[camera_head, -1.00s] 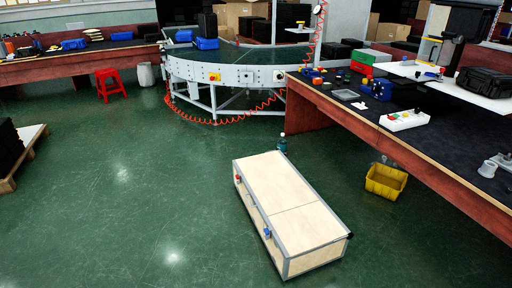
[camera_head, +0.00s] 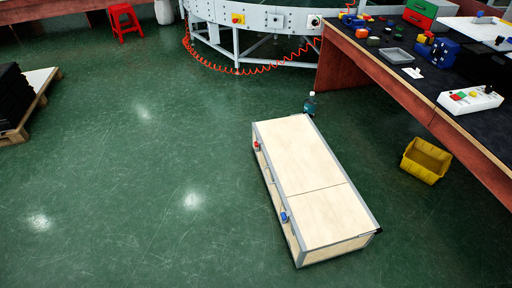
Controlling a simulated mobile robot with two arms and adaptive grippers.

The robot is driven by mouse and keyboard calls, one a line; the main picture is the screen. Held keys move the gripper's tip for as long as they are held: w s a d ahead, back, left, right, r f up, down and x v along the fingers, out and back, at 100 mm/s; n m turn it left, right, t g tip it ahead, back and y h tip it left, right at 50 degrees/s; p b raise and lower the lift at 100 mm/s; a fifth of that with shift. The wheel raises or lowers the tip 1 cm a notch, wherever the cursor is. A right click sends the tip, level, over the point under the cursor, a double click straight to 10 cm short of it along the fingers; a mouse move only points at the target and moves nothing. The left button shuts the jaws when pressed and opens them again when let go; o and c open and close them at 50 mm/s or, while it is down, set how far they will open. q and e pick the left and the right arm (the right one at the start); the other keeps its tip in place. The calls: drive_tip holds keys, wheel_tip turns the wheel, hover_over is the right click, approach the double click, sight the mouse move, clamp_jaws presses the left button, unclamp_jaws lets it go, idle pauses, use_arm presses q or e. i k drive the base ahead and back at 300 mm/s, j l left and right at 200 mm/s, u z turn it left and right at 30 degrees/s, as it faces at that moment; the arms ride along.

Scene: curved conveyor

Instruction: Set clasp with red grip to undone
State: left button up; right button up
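A long pale wooden case (camera_head: 318,190) with grey metal edges lies on the green floor, right of the middle. A clasp with a red grip (camera_head: 257,145) is on its left long side, near the far end. A clasp with a blue grip (camera_head: 285,217) is on the same side, nearer to me. Both clasps are too small to tell whether they are done up or undone. The lid looks closed. Neither of my grippers shows in the view.
A bottle (camera_head: 310,103) stands just behind the case. A yellow bin (camera_head: 425,160) lies on the floor to the right, by the workbench (camera_head: 440,110). The conveyor (camera_head: 262,20) with a red coiled hose is at the back. A pallet (camera_head: 30,115) is at the left. The floor left of the case is clear.

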sight(257, 143)
drive_tip(key=i+z, duration=0.1)
drive_tip(key=z, duration=0.65)
drive_tip(key=i+j+z, duration=0.4)
drive_tip(key=j, duration=0.2)
drive_tip(key=i+j+z, duration=0.2)
drive_tip(key=j, duration=0.15)
drive_tip(key=i+j+z, duration=0.2)
drive_tip(key=j, duration=0.15)
drive_tip(key=i+j+z, duration=0.2)
drive_tip(key=j, duration=0.2)
drive_tip(key=i+j, duration=0.1)
drive_tip(key=j, duration=0.35)
drive_tip(key=i+j, duration=0.1)
drive_tip(key=j, duration=0.35)
drive_tip(key=i+j, duration=0.1)
drive_tip(key=j, duration=0.3)
